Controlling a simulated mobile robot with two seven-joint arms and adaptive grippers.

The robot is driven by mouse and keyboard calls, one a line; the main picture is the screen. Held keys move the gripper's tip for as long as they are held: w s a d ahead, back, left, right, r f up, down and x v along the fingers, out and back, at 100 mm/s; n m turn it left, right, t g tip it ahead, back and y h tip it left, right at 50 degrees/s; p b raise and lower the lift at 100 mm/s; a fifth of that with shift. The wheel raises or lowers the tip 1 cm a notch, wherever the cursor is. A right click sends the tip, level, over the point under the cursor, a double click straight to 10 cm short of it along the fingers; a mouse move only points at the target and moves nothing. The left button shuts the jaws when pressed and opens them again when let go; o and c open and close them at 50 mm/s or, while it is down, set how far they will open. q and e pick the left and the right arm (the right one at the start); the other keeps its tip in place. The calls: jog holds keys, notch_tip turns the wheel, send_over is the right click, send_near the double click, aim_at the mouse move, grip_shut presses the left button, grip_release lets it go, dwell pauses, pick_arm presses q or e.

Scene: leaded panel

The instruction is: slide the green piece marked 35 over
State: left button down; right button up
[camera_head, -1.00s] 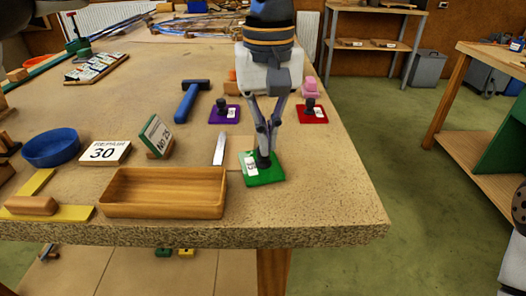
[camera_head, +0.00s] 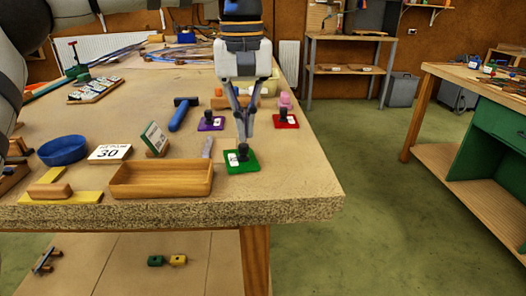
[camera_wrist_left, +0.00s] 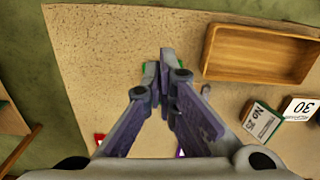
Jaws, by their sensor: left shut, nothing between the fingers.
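The green piece (camera_head: 247,166) is a flat square with a dark knob and a small white label whose number is too small to read. It lies flat on the table near the right edge, just right of the wooden tray. My left gripper (camera_head: 243,143) points down at the knob, its fingers shut and empty. I cannot tell whether the tips touch the knob. In the left wrist view the shut fingers (camera_wrist_left: 165,62) hide most of the green piece, with a little green (camera_wrist_left: 149,70) showing beside them. My right gripper is not in view.
The wooden tray (camera_head: 160,192) stands left of the green piece. A purple piece (camera_head: 208,125) and a red piece (camera_head: 287,122) with knobs lie farther back. A blue hammer (camera_head: 181,117), a blue bowl (camera_head: 63,150) and a "30" card (camera_head: 109,152) are leftward. The table's front right corner is bare.

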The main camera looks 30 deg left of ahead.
aim_at(243, 146)
pick_arm(q)
jog(key=f, duration=0.9)
jog(key=shift+w+a, duration=0.1)
jog(key=shift+a, duration=0.1)
jog(key=w, duration=0.1)
jog(key=w+a, duration=0.1)
jog(key=a, duration=0.1)
jog(key=shift+w+f, duration=0.25)
jog(key=shift+w, duration=0.15)
jog(key=shift+w+a+r, duration=0.1)
jog(key=shift+w+a, duration=0.05)
jog(key=shift+w, duration=0.1)
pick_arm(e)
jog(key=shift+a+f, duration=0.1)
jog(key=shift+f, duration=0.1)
